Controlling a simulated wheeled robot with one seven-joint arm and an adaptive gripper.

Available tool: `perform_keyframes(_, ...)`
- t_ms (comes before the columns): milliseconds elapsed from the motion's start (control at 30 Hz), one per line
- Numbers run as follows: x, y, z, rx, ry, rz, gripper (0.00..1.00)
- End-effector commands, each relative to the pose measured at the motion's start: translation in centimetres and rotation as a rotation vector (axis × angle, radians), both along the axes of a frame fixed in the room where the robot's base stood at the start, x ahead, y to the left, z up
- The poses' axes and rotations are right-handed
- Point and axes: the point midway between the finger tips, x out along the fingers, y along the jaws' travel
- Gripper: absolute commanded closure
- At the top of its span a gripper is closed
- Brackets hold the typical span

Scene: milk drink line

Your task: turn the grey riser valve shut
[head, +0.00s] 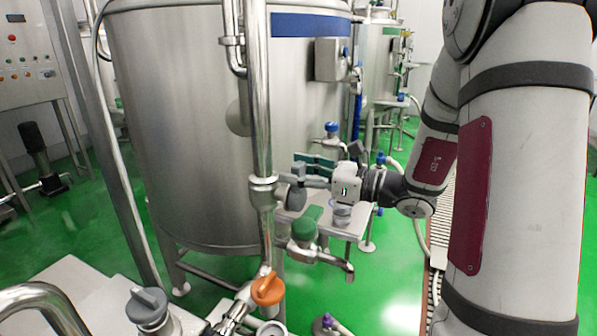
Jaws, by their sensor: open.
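The grey riser valve (296,198) shows as a dark grey knob on the right side of the vertical steel riser pipe (262,110), at the pipe's collar. My gripper (299,172) comes in from the right with its fingers pointing left, open. Its fingertips are close to the riser and just above the grey knob in the picture. I cannot tell whether they touch the knob. My gripper and the pipe partly hide the area around the knob.
A green-handled valve (305,228) sits just below, with a bent spout. An orange valve handle (267,289) and another grey handle (147,305) are lower left. The large steel tank (180,130) stands behind. A small steel table (345,222) is beneath my gripper.

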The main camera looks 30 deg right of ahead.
Motion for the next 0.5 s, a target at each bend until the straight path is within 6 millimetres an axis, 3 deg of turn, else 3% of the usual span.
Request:
perform_keyframes(200,0.01,0.0,0.0,0.0,0.0,0.0,0.51)
perform_keyframes(400,0.01,-0.01,0.0,0.0,0.0,0.0,0.96)
perform_keyframes(500,0.01,-0.01,0.0,0.0,0.0,0.0,1.0)
